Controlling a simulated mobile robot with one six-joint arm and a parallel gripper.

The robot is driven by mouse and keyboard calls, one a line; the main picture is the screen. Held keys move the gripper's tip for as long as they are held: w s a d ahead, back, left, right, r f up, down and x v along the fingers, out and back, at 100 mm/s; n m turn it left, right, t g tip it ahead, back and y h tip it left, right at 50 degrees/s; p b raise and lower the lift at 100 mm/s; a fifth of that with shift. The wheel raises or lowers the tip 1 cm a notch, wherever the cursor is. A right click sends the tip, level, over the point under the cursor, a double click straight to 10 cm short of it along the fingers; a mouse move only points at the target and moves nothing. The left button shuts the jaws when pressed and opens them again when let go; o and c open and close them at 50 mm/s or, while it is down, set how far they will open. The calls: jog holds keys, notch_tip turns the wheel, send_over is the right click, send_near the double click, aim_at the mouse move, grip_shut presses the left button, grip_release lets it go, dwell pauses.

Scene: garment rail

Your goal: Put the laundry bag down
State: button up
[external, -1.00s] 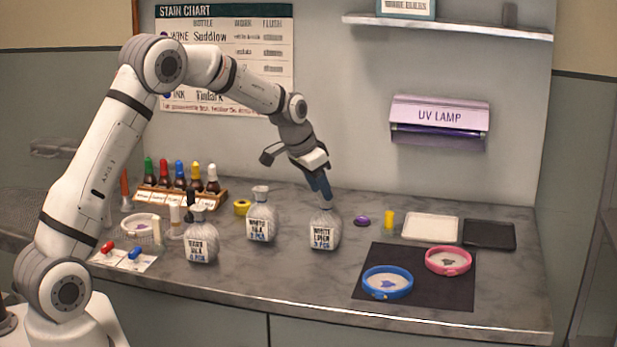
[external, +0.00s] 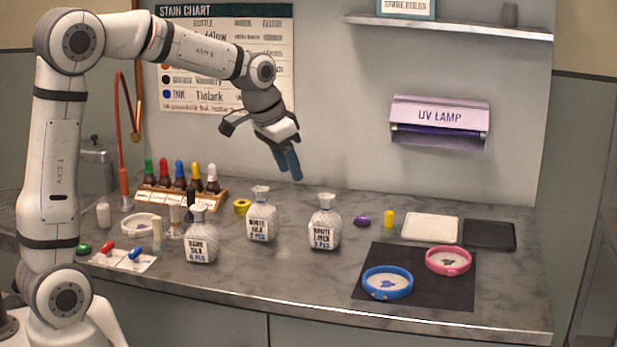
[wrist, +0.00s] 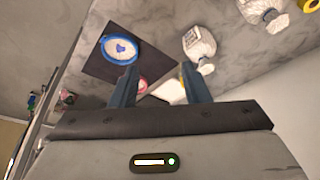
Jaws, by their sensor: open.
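Three grey-white laundry bags with tied necks and labels stand upright on the grey counter (external: 290,285). The white linen bag (external: 325,228) is the rightmost, the white silk bag (external: 262,218) is in the middle, and a third bag (external: 201,240) labelled silk is at the left. My gripper (external: 289,173) is open and empty, in the air above the counter, over the gap between the white silk and white linen bags. In the wrist view, its fingers (wrist: 160,82) are apart with no bag between them; a bag (wrist: 199,43) shows beyond them.
A dark mat (external: 440,297) with a blue hoop (external: 387,283) and a pink hoop (external: 448,261) lies at the right. White (external: 430,228) and black (external: 489,235) trays are behind it. A rack of dropper bottles (external: 180,188) stands back left. The front middle counter is clear.

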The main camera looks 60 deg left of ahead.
jog(key=s+d+f, duration=0.1)
jog(key=s+d, duration=0.2)
jog(key=s, duration=0.5)
jog(key=s+d+f, duration=0.1)
jog(key=s+d, duration=0.3)
jog(key=s, duration=0.5)
jog(key=s+d+f+g, duration=0.1)
jog(key=s+d, duration=0.2)
jog(key=s, duration=0.6)
jog(key=shift+d, duration=0.3)
jog(key=shift+o, duration=0.5)
jog(key=shift+f, duration=0.1)
